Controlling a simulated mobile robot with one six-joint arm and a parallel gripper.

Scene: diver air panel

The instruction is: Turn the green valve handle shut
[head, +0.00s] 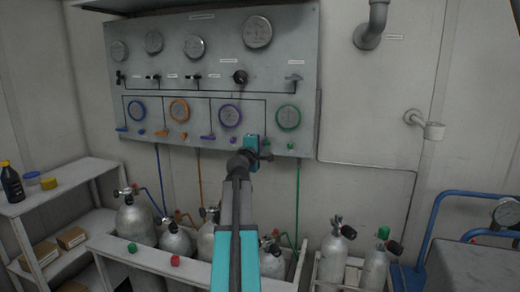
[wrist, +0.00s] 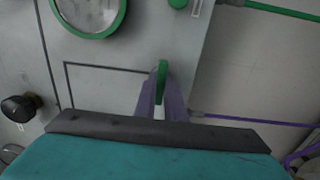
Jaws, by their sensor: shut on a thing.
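The green valve handle (wrist: 162,75) shows in the wrist view as a narrow green piece standing between the two fingertips of my gripper (wrist: 158,98). The fingers are shut on it, one on each side. In the head view my gripper (head: 264,150) is at the lower edge of the grey panel (head: 215,75), just left of and below the green-rimmed gauge (head: 289,117). There the gripper hides the handle, so its angle is hard to tell. The green gauge also shows in the wrist view (wrist: 90,12), at the upper left.
A small green knob (head: 291,147) and a green hose (head: 297,195) lie right of my gripper. Purple (head: 208,137), orange (head: 163,136) and blue (head: 122,129) handles line the panel to the left. Several grey cylinders (head: 137,220) stand below. A shelf (head: 60,190) is at left.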

